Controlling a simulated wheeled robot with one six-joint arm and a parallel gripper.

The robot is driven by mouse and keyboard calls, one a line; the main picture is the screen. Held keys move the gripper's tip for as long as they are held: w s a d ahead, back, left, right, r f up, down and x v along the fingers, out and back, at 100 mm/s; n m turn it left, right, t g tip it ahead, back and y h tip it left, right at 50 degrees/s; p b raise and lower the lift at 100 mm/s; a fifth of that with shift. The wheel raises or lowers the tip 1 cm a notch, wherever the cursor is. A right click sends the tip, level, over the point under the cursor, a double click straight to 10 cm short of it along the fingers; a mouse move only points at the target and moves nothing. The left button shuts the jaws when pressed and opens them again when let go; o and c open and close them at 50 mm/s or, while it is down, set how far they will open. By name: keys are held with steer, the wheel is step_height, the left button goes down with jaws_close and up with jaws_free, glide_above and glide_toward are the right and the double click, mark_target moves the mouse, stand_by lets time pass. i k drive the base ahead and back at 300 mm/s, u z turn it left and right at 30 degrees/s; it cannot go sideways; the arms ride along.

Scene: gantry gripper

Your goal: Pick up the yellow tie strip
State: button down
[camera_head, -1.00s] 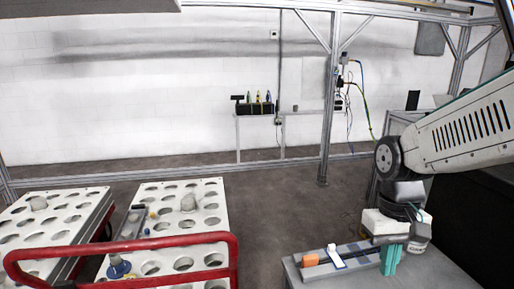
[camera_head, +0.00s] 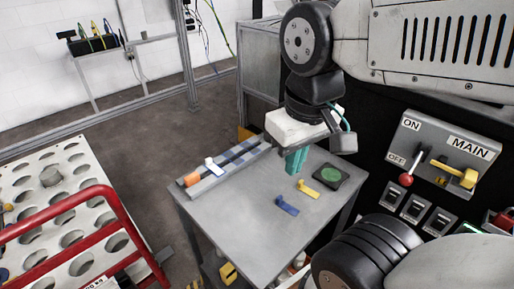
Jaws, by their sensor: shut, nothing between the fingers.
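A small yellow strip (camera_head: 309,189) with a raised end lies flat on the grey table (camera_head: 235,215), beside a dark square pad. It looks like the yellow tie strip. My gripper (camera_head: 293,166), with teal fingers pointing down, is over the table, up and left of the strip in the picture and apart from it. The fingers are together and hold nothing. Their exact height above the table cannot be told.
A blue strip (camera_head: 287,205) lies left of the yellow one. The pad (camera_head: 328,176) has a green disc. A grey rail (camera_head: 226,170) carries orange and white pieces along the table's left edge. A switch panel (camera_head: 440,155) stands right; a red-railed cart (camera_head: 95,205) stands left.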

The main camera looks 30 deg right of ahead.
mark_target(301, 187)
steer(key=k, duration=0.5)
steer(key=u, duration=2.2)
steer(key=k, duration=0.65)
steer(key=z, duration=1.4)
steer(key=i, duration=0.5)
steer(key=u, duration=0.05)
